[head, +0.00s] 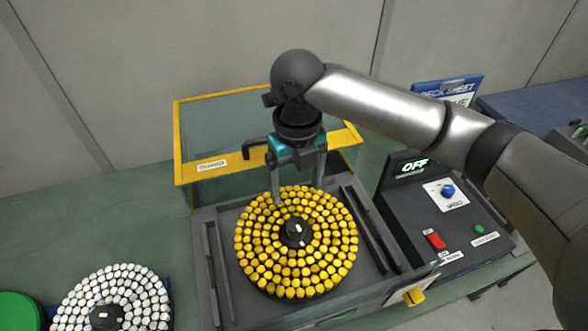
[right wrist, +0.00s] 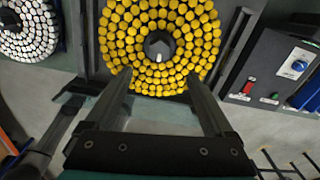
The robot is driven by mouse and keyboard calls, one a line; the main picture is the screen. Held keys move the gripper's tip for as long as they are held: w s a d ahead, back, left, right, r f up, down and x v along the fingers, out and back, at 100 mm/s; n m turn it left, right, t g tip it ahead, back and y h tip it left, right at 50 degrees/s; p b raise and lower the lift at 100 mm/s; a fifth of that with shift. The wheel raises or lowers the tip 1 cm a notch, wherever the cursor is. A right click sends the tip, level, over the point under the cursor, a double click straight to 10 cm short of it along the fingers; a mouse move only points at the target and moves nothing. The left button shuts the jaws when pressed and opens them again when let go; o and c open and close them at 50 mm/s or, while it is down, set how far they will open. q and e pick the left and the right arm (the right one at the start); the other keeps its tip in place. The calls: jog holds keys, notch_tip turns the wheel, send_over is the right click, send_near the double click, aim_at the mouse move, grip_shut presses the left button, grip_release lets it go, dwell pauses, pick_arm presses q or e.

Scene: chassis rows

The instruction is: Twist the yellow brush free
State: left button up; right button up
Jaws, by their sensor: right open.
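The yellow brush (head: 265,262) is a round disc of yellow bristle tufts with a dark hub (head: 296,232) in its middle. It sits in the grey tray of the machine in the head view, and it also shows at the top of the right wrist view (right wrist: 118,45), with its hub (right wrist: 159,46). My right gripper (head: 298,192) is open and empty, its fingers pointing down at the brush's far edge. In the right wrist view its two fingers (right wrist: 160,85) stand apart with the hub beyond them. Whether the fingertips touch the bristles I cannot tell. My left gripper is not in view.
A yellow-framed clear guard (head: 215,172) stands behind the brush. A white brush (head: 135,295) and a green disc (head: 18,312) lie at lower left.

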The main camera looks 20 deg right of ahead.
aim_at(297, 224)
notch_tip(297, 224, down, 13)
jog(key=shift+s+f, duration=0.15)
jog(key=shift+f, duration=0.05)
jog(key=shift+c, duration=0.3)
grip_shut()
dwell(0.6)
dwell(0.9)
